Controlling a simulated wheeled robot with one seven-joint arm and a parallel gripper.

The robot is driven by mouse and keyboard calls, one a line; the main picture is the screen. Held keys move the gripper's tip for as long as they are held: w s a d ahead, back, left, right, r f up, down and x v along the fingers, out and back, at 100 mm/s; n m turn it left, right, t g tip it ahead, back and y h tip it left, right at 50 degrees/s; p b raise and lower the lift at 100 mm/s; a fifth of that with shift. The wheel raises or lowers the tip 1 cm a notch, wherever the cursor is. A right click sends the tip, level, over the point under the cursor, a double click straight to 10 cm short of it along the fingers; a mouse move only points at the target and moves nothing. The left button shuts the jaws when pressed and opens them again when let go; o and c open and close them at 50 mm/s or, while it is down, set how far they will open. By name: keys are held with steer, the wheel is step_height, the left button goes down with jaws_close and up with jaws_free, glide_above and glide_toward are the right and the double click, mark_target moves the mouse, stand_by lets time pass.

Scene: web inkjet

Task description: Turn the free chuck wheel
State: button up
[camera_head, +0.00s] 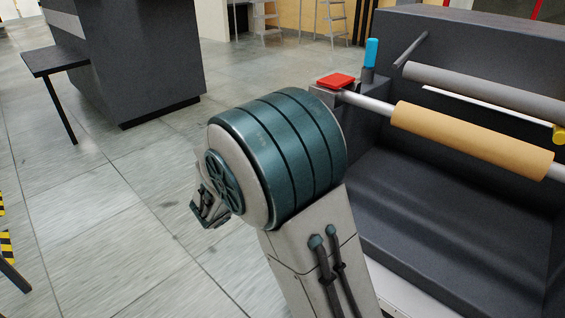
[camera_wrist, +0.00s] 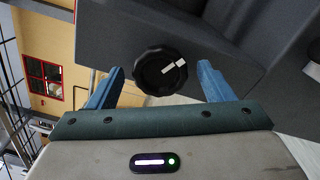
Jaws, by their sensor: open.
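A round black knob-like wheel (camera_wrist: 158,72) with a scalloped rim and a white mark shows in the wrist view, on a dark grey machine face. I take it to be the chuck wheel. My gripper (camera_wrist: 160,80) is open, with one blue finger to the left of the wheel and one to the right. The wheel appears between the fingertips, and I see no contact. How far the tips are from it in depth I cannot tell. In the head view my arm stands in front, and neither the wheel nor the fingertips show.
In the head view the dark machine (camera_head: 440,215) fills the right side, with a tan roll (camera_head: 470,138) on a shaft, a red block (camera_head: 336,81) and a blue upright handle (camera_head: 371,53). A dark cabinet (camera_head: 135,60) stands at the back left. The tiled floor (camera_head: 90,215) between is clear.

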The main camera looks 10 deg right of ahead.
steer(key=p+v, duration=0.2)
steer(key=v, duration=1.2)
steer(key=shift+w, duration=0.1)
steer(key=s+d+r+m+g+y+p, duration=0.3)
steer(key=s+d+r+g+p, duration=0.2)
steer(key=d+p, duration=0.15)
steer(key=s+d+r+m+g+y+p, duration=0.3)
steer(key=s+d+r+g+p, duration=0.25)
steer(key=d, duration=0.25)
steer(key=s+a+r+m+t+y+p, duration=0.1)
steer(key=s+r+m+y+p, duration=0.2)
steer(key=r+y+p, duration=0.1)
steer(key=s+a+r+m+t+y+p, duration=0.1)
steer(key=s+r+m+t+y+p, duration=0.1)
steer(key=r+y+p, duration=0.3)
step_height(320, 180, up, 3)
steer(key=m+p, duration=0.1)
steer(key=p, duration=0.2)
steer(key=shift+s+f, duration=0.25)
steer(key=shift+s, duration=0.1)
